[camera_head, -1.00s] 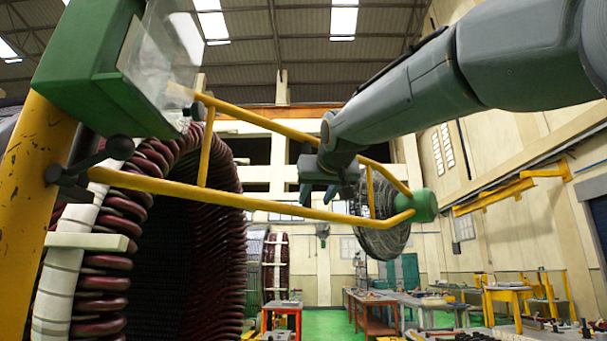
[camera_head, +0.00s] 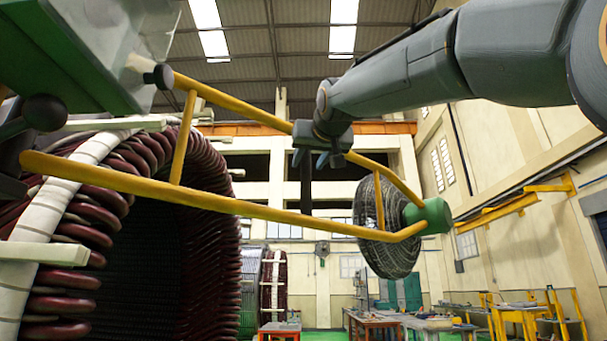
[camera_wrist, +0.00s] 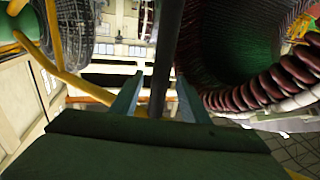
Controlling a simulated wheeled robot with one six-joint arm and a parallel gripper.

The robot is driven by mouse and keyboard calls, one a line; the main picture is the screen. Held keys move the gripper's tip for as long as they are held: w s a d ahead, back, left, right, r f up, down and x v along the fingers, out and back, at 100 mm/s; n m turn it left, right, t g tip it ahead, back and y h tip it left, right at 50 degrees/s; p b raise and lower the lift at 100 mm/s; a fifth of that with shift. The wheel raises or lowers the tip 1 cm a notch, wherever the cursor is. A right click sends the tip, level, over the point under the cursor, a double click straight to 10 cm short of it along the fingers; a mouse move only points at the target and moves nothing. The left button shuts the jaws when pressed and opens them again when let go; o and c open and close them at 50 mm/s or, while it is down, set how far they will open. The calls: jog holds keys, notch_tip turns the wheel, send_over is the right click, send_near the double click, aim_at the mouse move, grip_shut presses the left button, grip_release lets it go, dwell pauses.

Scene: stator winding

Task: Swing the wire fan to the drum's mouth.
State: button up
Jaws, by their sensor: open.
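The wire fan (camera_head: 386,245), a round grey wire cage, hangs at the green-capped right end of a yellow tubular boom (camera_head: 250,212). It also shows at the upper left of the wrist view (camera_wrist: 73,24). The drum (camera_head: 110,215), ringed with dark red coils and white bands, stands at the left. Its dark mouth faces right, with the fan apart from it. My gripper (camera_head: 318,160) is at the boom's upper tube. In the wrist view its open fingers (camera_wrist: 156,98) stand either side of a dark bar (camera_wrist: 167,55), apart from it. Whether they touch the boom is unclear.
A green housing (camera_head: 75,50) with a clear panel is at the upper left, by the boom's left end. Worktables (camera_head: 375,322) stand far off at lower right. Another coil ring (camera_head: 272,280) stands in the background. The air right of the fan looks clear.

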jog(key=p+x, duration=0.2)
jog(key=x, duration=0.5)
jog(key=shift+p, duration=0.35)
grip_shut()
